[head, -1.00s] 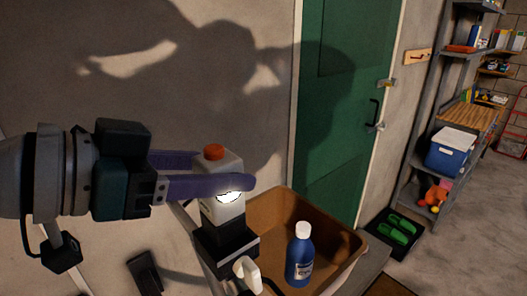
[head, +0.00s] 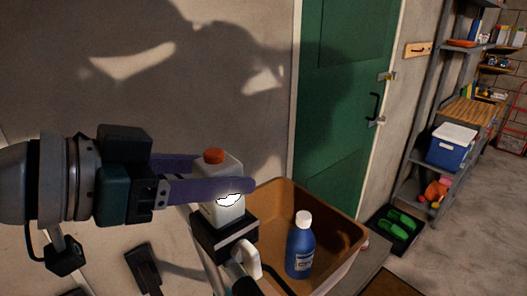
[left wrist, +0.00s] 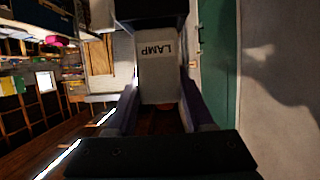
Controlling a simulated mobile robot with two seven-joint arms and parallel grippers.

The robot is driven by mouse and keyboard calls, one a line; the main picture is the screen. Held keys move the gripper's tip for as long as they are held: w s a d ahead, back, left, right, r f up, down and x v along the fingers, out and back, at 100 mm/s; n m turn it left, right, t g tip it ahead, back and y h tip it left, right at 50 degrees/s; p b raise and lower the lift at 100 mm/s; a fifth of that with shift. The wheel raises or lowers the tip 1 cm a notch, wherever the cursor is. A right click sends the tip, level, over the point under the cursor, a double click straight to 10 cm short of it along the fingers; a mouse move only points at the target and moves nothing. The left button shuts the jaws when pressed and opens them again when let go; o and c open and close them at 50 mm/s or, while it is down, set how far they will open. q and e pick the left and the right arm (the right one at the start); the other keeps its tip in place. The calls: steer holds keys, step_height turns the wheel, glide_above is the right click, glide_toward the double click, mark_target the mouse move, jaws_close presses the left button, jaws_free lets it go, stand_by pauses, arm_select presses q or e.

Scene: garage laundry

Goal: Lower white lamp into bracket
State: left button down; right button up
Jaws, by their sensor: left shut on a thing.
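The white lamp (head: 228,206) has an orange top and a bright patch on its front. My left gripper (head: 250,187) is shut on it, with a purple finger on either side. The lamp is roughly upright. Its lower end meets the black bracket (head: 222,240), which has a pale stripe; whether it is fully seated cannot be told. In the left wrist view the lamp (left wrist: 160,75) shows the word LAMP between the fingers, against a dark block. My right gripper is not in view.
A brown tub (head: 330,220) stands right of the bracket, with a blue white-capped bottle (head: 300,250) in front of its inside. Another black holder (head: 145,268) is at lower left. A green door (head: 340,110) and shelves (head: 430,130) stand behind.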

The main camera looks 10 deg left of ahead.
arm_select(q)
steer(key=shift+c, duration=1)
jaws_free()
steer(key=shift+s+a, duration=0.1)
steer(key=shift+s+a, duration=0.25)
steer(key=b+v, duration=0.3)
steer(key=v, duration=0.6)
steer(key=shift+r, duration=0.25)
